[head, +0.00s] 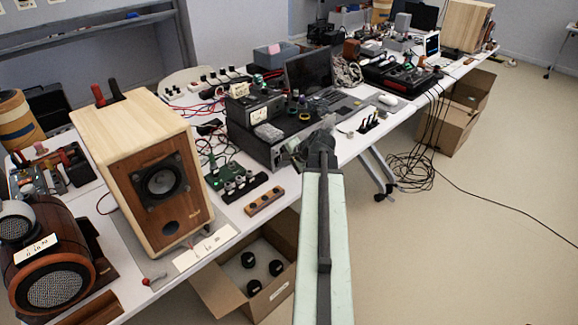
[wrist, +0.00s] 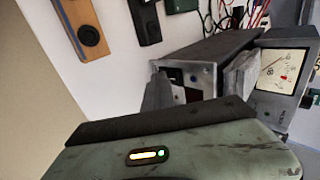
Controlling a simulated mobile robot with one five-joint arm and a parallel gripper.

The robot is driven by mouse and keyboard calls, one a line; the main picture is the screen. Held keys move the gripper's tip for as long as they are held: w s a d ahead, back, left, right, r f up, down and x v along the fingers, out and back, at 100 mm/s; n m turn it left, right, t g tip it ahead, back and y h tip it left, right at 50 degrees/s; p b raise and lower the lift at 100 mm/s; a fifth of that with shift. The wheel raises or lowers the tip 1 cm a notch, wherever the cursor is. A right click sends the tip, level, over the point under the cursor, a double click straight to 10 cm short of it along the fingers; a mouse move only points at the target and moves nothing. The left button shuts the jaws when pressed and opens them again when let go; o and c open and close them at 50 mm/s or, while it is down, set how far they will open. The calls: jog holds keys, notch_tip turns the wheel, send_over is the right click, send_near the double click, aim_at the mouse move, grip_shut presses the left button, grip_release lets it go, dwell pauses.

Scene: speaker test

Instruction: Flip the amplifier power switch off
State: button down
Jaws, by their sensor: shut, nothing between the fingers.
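The amplifier is most likely the dark grey box (head: 258,143) on the table in the head view, below the meter unit. Its front panel (wrist: 207,80) shows in the wrist view, with a dark recess and a small pale patch beside my fingers. I cannot clearly make out the power switch or its position, as my fingers cover part of the panel. My gripper (head: 298,149) is at the amplifier's front right end, shut and empty. In the wrist view, the gripper (wrist: 195,85) is close in front of the panel; I cannot tell whether it touches.
A wooden speaker (head: 150,165) stands to the left. A green circuit board (head: 228,178) and a wooden strip with knobs (head: 265,201) lie nearby. A laptop (head: 318,80) is behind. An open cardboard box (head: 225,290) is below the table edge. Floor at right is mostly clear.

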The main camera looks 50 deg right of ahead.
jog(key=shift+w+f, duration=0.15)
jog(key=shift+w, duration=0.05)
jog(key=shift+s+d, duration=0.1)
jog(key=shift+d, duration=0.05)
jog(key=shift+r, duration=0.25)
jog(key=shift+d+r+p, duration=0.1)
jog(key=shift+r+p, duration=0.6)
jog(key=shift+p, duration=0.1)
